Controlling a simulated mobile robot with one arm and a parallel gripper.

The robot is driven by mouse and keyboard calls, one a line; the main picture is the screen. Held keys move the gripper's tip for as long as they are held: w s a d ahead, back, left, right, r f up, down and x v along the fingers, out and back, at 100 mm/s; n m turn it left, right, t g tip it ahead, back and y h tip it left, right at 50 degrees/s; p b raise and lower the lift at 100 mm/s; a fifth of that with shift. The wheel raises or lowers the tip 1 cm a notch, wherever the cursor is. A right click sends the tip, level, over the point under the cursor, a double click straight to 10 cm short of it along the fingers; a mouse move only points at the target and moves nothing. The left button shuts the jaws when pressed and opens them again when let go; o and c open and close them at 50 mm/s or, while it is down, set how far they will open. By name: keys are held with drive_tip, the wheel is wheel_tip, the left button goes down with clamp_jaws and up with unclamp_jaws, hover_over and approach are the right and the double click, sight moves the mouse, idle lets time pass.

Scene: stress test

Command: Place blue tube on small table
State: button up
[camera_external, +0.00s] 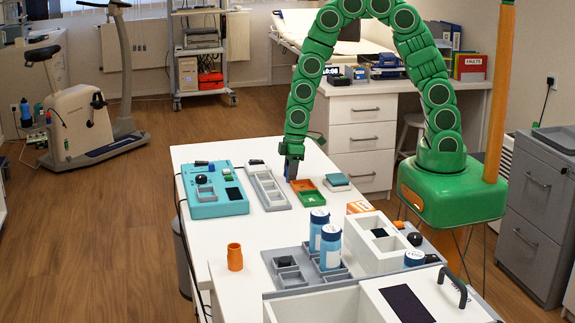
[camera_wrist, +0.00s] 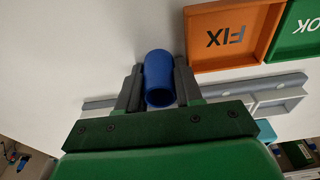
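In the wrist view the blue tube (camera_wrist: 159,75) stands out between the two fingers of my gripper (camera_wrist: 159,88), with a finger against each side. Its open end faces the camera. In the external view my gripper (camera_external: 292,170) points down over the far part of a long white table (camera_external: 225,155), close to the trays; the tube is too small to make out there. I cannot tell which surface is the small table. Another white surface (camera_external: 228,290) shows at the near left end of the long table.
A turquoise box (camera_external: 216,208), a grey sectioned tray (camera_external: 264,186), an orange cup (camera_external: 235,257) and blue-white bottles (camera_external: 330,247) stand on the table. Bare tabletop shows between them.

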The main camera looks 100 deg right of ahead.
drive_tip(key=shift+c, duration=1.2)
drive_tip(key=shift+r, duration=0.1)
wheel_tip(320, 180, up, 10)
drive_tip(key=w+a+f, duration=0.2)
drive_tip(key=w+a, duration=1.2)
drive_tip(key=a, duration=0.1)
drive_tip(key=shift+a+f, duration=0.15)
drive_tip(key=shift+a, duration=0.15)
